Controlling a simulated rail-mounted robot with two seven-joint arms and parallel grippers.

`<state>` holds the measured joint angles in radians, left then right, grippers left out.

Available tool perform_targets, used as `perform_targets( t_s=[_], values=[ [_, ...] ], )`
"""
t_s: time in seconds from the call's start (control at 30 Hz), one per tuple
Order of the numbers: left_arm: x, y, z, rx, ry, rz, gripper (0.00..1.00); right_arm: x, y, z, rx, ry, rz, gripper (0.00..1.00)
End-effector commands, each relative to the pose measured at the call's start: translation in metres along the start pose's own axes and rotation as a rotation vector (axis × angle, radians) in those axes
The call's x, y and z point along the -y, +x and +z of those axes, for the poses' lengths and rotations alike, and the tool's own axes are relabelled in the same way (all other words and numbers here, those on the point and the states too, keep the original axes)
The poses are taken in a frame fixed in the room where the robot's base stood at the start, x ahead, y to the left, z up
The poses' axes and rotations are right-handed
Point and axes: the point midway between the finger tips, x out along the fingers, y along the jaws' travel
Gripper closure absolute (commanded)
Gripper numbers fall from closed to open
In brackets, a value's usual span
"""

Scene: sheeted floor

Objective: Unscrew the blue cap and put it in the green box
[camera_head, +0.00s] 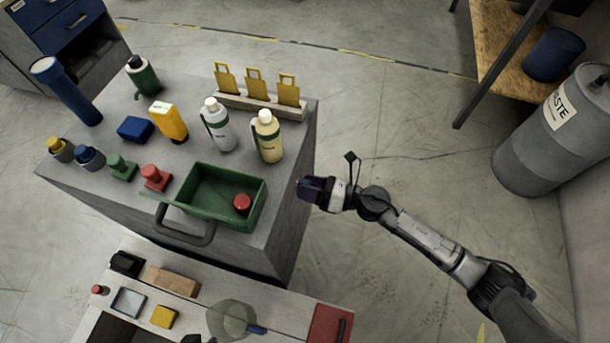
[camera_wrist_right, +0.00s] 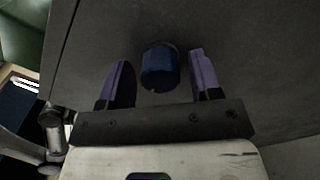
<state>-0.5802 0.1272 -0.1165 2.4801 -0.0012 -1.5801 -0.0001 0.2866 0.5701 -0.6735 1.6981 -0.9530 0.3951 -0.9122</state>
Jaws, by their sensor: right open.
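In the right wrist view a short blue cap (camera_wrist_right: 160,68) sticks out from a dark grey face. My right gripper (camera_wrist_right: 160,64) is open, with one purple finger on each side of the cap and a gap to both. In the head view my right gripper (camera_head: 304,188) is beside the right side of the grey cabinet (camera_head: 291,225); the cap does not show there. The green box (camera_head: 208,192) stands on the cabinet's front right corner with a red round piece (camera_head: 242,203) inside. My left gripper is not in view.
White (camera_head: 217,125) and cream (camera_head: 267,136) bottles and a rack of yellow tags (camera_head: 262,105) stand behind the box. A dark handle (camera_head: 185,232) juts from the cabinet front. A low bench (camera_head: 285,315) stands in front. The floor to the right is clear up to the waste drum (camera_head: 555,135).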

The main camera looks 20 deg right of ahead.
Motion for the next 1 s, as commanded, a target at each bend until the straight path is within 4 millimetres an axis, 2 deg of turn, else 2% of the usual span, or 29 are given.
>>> perform_targets(
  t_s=[0.03, 0.2, 0.4, 0.5, 0.63, 0.87, 1.0],
  values=[
    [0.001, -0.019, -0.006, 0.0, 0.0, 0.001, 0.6, -0.005, 0.0, 0.007, 0.0, 0.091, -0.003, 0.42],
    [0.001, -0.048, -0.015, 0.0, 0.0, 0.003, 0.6, -0.005, 0.0, 0.007, 0.0, 0.404, -0.003, 0.42],
    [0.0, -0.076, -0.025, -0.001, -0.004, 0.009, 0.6, -0.004, 0.0, 0.005, 0.0, 0.738, -0.003, 0.42],
    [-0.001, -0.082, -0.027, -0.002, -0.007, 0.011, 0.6, -0.002, 0.0, 0.003, 0.0, 0.849, -0.002, 0.42],
    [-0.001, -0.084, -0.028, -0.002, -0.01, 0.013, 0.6, -0.001, 0.0, 0.001, 0.0, 0.914, 0.0, 0.42],
    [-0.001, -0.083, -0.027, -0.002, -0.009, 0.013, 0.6, 0.001, 0.0, 0.0, 0.0, 0.919, 0.0, 0.43],
    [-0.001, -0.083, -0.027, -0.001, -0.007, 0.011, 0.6, 0.0, 0.0, 0.0, 0.0, 0.917, 0.0, 0.56]
  ],
)
